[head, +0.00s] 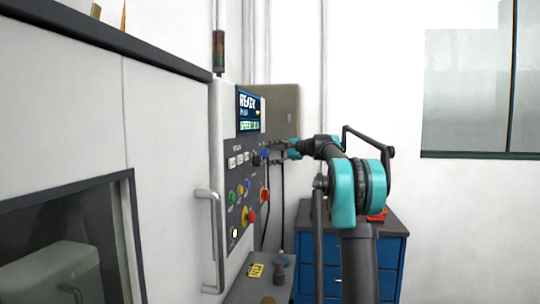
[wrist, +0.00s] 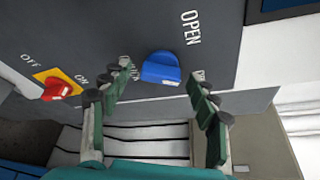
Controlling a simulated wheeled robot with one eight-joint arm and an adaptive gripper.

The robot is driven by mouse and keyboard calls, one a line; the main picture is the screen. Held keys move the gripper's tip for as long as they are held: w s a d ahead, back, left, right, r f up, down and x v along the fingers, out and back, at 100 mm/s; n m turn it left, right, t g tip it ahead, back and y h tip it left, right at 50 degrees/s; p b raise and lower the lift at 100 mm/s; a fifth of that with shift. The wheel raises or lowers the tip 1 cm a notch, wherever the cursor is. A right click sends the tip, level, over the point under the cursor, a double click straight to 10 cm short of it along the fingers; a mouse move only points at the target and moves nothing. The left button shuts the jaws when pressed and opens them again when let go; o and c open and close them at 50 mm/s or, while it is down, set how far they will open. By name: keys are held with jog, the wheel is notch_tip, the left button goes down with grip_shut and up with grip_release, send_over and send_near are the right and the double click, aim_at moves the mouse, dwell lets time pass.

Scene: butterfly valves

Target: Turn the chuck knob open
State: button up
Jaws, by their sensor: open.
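The blue chuck knob (wrist: 162,70) sits on the dark control panel in the wrist view, with the label OPEN above it to the right. A label to its left is partly hidden by a finger. My gripper (wrist: 161,75) is open, with one fingertip on each side of the knob. Gaps show between the fingertips and the knob in the picture; I cannot tell how deep they reach. In the head view my gripper (head: 272,151) is at the panel's right edge, by the small blue knob (head: 265,153).
A red switch on a yellow plate (wrist: 57,88), marked OFF and ON, is left of my gripper. The panel (head: 238,185) carries several buttons and a lit screen (head: 248,112). A handle (head: 213,240) sticks out at left. A blue drawer cabinet (head: 390,255) stands at right.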

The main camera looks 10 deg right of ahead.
jog(key=c, duration=1.2)
jog(key=shift+o, duration=0.2)
jog(key=n+t+y, duration=0.1)
jog(key=n, duration=0.2)
jog(key=n+y, duration=0.1)
jog(key=n, duration=0.3)
jog(key=n+t+y, duration=0.1)
jog(key=n, duration=0.3)
jog(key=shift+f+t+y, duration=0.3)
jog(key=shift+f, duration=0.05)
jog(key=shift+n, duration=0.3)
jog(key=o, duration=1.2)
jog(key=shift+c, duration=0.2)
jog(key=shift+d, duration=0.1)
